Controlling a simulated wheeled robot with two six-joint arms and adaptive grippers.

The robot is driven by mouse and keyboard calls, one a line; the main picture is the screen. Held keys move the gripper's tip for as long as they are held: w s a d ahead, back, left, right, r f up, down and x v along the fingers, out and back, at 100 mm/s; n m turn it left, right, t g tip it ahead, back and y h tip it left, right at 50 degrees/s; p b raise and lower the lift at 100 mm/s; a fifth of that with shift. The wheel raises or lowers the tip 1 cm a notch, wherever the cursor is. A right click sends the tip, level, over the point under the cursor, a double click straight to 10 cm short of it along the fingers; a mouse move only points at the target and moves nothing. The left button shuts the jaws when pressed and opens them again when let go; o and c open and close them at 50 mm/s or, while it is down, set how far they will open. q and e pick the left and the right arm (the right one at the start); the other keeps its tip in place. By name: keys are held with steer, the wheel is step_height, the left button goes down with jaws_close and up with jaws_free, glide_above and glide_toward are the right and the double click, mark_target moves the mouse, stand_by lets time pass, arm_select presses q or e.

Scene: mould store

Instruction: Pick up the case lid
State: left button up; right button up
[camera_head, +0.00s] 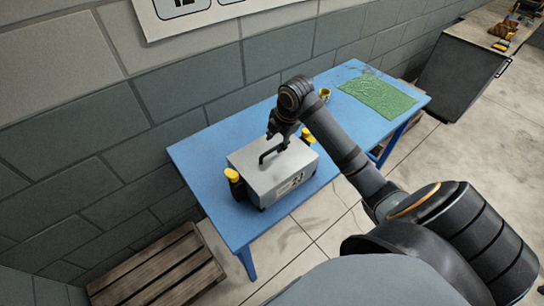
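A grey metal case stands on the blue table (205,157), and its lid (252,166) is on top with a black bar handle (266,156). A yellow-topped black latch (232,176) sits at the case's left side, and another yellow part (308,137) shows at its right side. My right gripper (279,139) points down at the far end of the handle, touching or just above it. Its fingers are dark and small here, so I cannot tell whether they are closed on the handle. My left gripper is not in view.
A green mat (378,95) lies on the table's right part, with a small yellow cup-like thing (325,93) near it. A block wall (170,85) runs behind the table. A wooden pallet (160,268) lies on the floor at lower left. A dark cabinet (460,75) stands at right.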

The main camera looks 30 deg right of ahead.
mark_target(273, 149)
steer(key=shift+p+x, duration=0.5)
steer(key=shift+x, duration=0.25)
steer(key=x, duration=0.2)
steer(key=shift+f, duration=0.4)
steer(key=shift+w+f, duration=0.15)
steer(key=shift+f, duration=0.15)
steer(key=c, duration=0.6)
jaws_close()
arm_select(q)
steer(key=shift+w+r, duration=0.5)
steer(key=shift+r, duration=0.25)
